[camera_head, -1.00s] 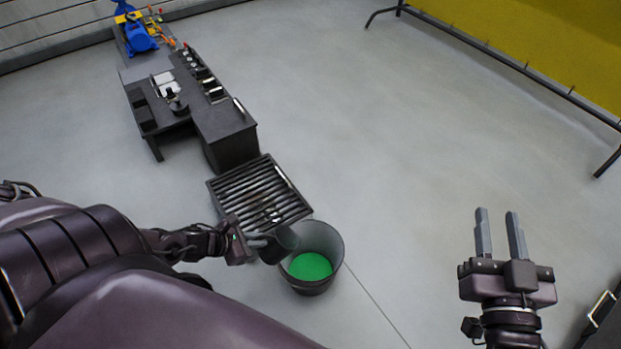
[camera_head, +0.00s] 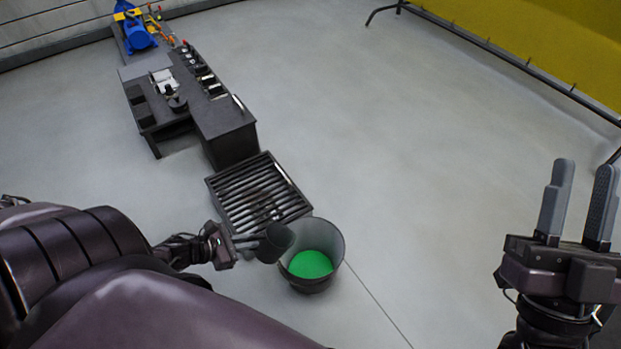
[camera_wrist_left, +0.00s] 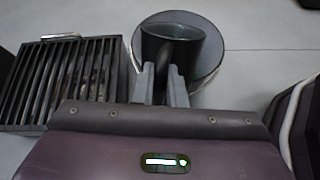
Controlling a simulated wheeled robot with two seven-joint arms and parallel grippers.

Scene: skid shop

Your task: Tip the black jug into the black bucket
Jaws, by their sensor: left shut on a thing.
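The black jug (camera_head: 275,243) is at the left rim of the black bucket (camera_head: 331,243) in the head view, tilted toward it. The bucket stands on the floor with bright green contents (camera_head: 310,264) at its bottom. My left gripper (camera_head: 236,243) is shut on the jug's handle. In the left wrist view the jug (camera_wrist_left: 190,42) is ahead of the left gripper's fingers (camera_wrist_left: 165,84), with the bucket's rim (camera_wrist_left: 215,62) behind it; the jug hides most of the bucket's inside. My right gripper (camera_head: 577,207) is open and empty at the far right, away from the bucket.
A dark slatted grate (camera_head: 255,192) lies just behind the bucket, also in the left wrist view (camera_wrist_left: 60,90). A dark workbench (camera_head: 225,130) with small items stands beyond it. A yellow screen (camera_head: 540,40) is at the upper right. The floor right of the bucket is clear.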

